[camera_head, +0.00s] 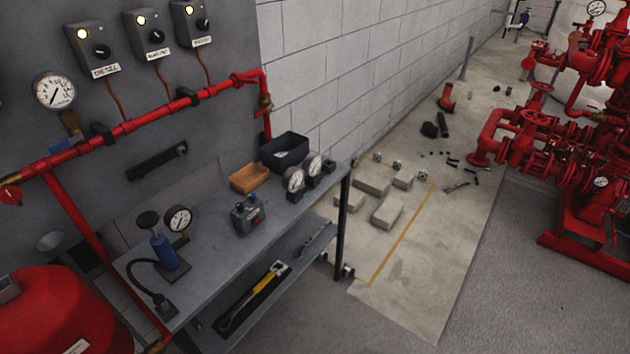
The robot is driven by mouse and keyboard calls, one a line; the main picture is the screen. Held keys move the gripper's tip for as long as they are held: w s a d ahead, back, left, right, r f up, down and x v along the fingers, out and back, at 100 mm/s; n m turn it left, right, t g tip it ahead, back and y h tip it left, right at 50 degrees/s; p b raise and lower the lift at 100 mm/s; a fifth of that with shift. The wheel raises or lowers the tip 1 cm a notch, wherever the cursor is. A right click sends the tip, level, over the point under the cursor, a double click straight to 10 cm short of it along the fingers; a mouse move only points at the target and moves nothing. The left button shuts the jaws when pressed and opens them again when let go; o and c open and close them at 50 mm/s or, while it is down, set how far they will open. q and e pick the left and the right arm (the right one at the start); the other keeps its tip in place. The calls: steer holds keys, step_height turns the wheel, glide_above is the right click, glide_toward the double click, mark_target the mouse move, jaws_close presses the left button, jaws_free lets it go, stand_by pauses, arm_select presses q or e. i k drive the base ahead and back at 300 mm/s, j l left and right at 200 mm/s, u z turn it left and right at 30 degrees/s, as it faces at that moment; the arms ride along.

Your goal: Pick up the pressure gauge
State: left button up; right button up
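Several round white-faced pressure gauges show, and I cannot tell which one the task means. Two loose-looking gauges stand side by side at the right end of the grey bench, a nearer gauge (294,180) and a farther gauge (314,165). Another gauge (179,219) is on a small stand with a blue cylinder (163,247) at the bench's left. A large gauge (54,91) is mounted on the wall pipe. Neither of my grippers is in the view.
The bench (215,262) also holds a grey box with a red button (248,215), an orange tray (249,178) and a dark bin (285,154). A red tank (70,315) stands at lower left. Concrete blocks (387,212) lie right of the bench. The grey floor in front is clear.

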mark_target(54, 91)
steer(key=u, duration=0.4)
steer(key=k+l+u, duration=0.1)
steer(key=u, duration=0.35)
steer(key=k+u, duration=0.1)
steer(key=u, duration=0.3)
